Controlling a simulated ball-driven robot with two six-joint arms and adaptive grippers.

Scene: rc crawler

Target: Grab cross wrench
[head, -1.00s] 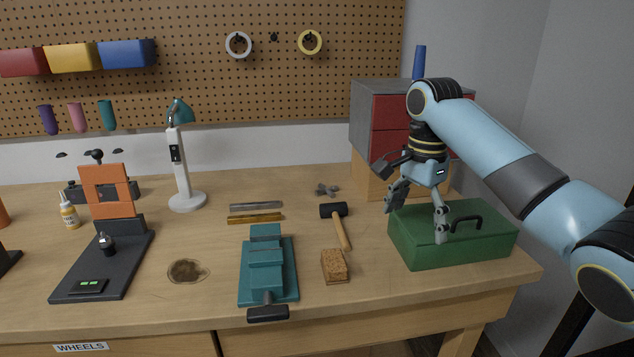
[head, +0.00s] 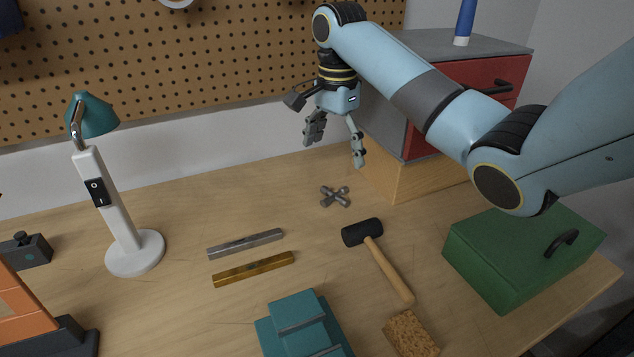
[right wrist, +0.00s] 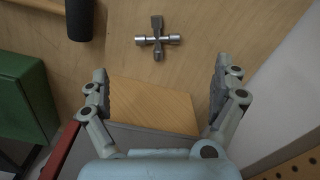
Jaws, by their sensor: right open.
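The cross wrench (head: 335,196) is a small grey metal cross lying flat on the workbench, behind the mallet. In the right wrist view the cross wrench (right wrist: 158,39) lies beyond the fingertips, roughly midway between the fingers' lines. My right gripper (head: 335,150) is open and empty, above and behind the wrench in the head view. In the right wrist view its two fingers (right wrist: 160,84) are wide apart with nothing between them touching. My left gripper is not in view.
A mallet (head: 376,262), two metal bars (head: 246,243), a teal vise (head: 305,325) and a green toolbox (head: 515,255) are on the bench. A red-drawer cabinet (head: 455,85) on a wooden block (head: 400,180) stands right of the gripper.

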